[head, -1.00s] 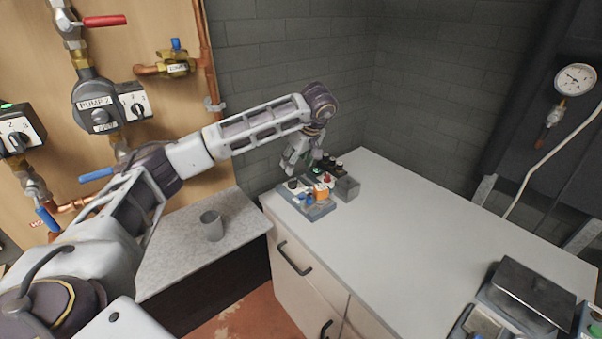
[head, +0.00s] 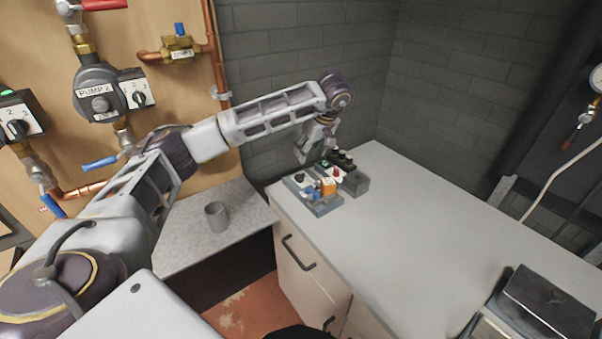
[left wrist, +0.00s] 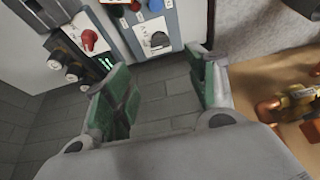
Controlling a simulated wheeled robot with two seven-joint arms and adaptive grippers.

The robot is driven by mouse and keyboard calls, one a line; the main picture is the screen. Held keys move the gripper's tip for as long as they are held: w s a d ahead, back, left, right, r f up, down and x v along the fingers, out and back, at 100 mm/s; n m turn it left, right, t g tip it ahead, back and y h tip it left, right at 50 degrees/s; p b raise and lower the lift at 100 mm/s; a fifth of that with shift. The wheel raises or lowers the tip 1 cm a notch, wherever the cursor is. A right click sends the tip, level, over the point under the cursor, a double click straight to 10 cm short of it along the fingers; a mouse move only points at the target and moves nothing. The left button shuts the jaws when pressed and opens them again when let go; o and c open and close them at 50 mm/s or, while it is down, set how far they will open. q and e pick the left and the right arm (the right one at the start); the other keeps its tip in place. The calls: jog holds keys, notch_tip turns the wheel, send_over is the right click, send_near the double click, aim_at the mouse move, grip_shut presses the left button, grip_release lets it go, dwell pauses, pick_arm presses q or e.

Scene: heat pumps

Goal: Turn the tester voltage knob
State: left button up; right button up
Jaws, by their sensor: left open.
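Two small grey devices stand side by side on the worktop's far left corner; I cannot tell for sure which is the tester. The nearer one (head: 321,206) has a black knob (head: 299,178), a blue part and an orange part. The black knob shows in the left wrist view (left wrist: 158,40), just beyond and between the fingertips. The other device (head: 355,183) has a red knob (left wrist: 89,38) and several black knobs. My left gripper (head: 302,155) is open and empty, above and behind the black knob, apparently not touching it. Its green finger pads (left wrist: 160,82) are wide apart. My right gripper is out of view.
The white worktop (head: 430,240) is clear in its middle. A dark-topped device (head: 545,300) stands at its near right. A grey cup (head: 216,217) stands on the lower counter. Pumps, valves and copper pipes line the wooden panel at left; brick walls stand behind.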

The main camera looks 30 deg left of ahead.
aim_at(300, 173)
pick_arm(q)
jog(key=x, duration=1.2)
jog(key=shift+a, duration=0.15)
jog(key=shift+a+f, duration=0.15)
jog(key=shift+f, duration=0.25)
jog(key=shift+w+f, duration=0.1)
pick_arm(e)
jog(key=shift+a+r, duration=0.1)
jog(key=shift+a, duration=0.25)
